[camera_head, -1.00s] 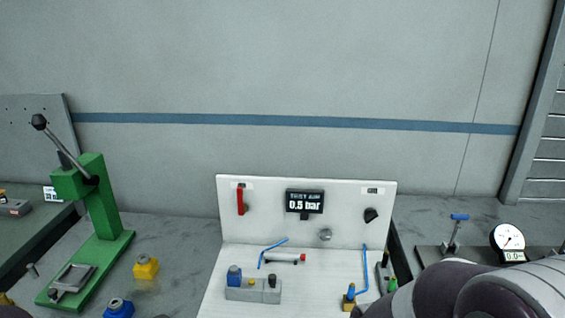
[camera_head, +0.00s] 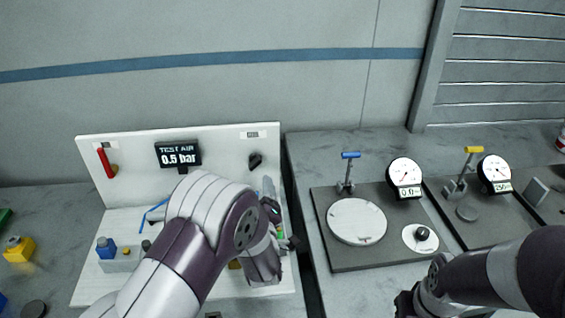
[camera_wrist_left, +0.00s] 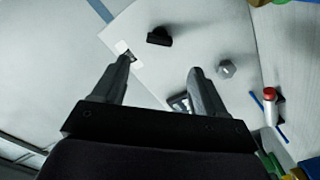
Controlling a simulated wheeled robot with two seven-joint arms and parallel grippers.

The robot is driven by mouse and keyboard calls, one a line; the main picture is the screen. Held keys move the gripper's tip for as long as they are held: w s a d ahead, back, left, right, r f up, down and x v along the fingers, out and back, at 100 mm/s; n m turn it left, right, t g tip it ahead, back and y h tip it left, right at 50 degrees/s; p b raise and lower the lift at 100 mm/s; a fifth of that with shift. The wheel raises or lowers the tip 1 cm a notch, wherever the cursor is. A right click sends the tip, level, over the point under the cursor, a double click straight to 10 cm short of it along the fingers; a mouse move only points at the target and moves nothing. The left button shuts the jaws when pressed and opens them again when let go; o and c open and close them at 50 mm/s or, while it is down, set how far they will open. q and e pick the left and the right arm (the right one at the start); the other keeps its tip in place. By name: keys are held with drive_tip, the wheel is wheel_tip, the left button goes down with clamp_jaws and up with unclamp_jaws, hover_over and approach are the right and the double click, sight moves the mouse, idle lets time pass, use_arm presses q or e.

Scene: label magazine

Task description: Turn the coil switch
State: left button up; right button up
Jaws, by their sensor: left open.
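The coil switch looks to be the black knob (camera_head: 255,160) on the upright white panel (camera_head: 220,143), below a small label on its right side. In the left wrist view the black knob (camera_wrist_left: 159,37) lies ahead of the fingertips, apart from them. My left gripper (camera_wrist_left: 162,64) is open and empty, its two fingers spread toward the panel. In the head view my left arm covers the lower middle of the board, and the gripper is partly hidden below the knob. My right gripper (camera_head: 405,303) is at the bottom edge, mostly cut off; its jaws cannot be made out.
A display reading 0.5 bar (camera_head: 178,154) and a red lever (camera_head: 104,162) are on the panel. A round grey fitting (camera_wrist_left: 226,69) is close by the left gripper's right finger. Gauge stands (camera_head: 405,178) are to the right. A blue-capped block (camera_head: 106,247) is at left.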

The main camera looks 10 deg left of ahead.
sight(255, 166)
use_arm(q)
drive_tip(key=p+x, duration=0.1)
drive_tip(key=x, duration=0.8)
drive_tip(key=shift+w+d, duration=0.1)
drive_tip(key=shift+w, duration=0.3)
drive_tip(key=shift+w+a, duration=0.25)
drive_tip(key=shift+w, duration=0.1)
drive_tip(key=shift+d, duration=0.1)
drive_tip(key=shift+f, duration=0.1)
drive_tip(key=c, duration=1.1)
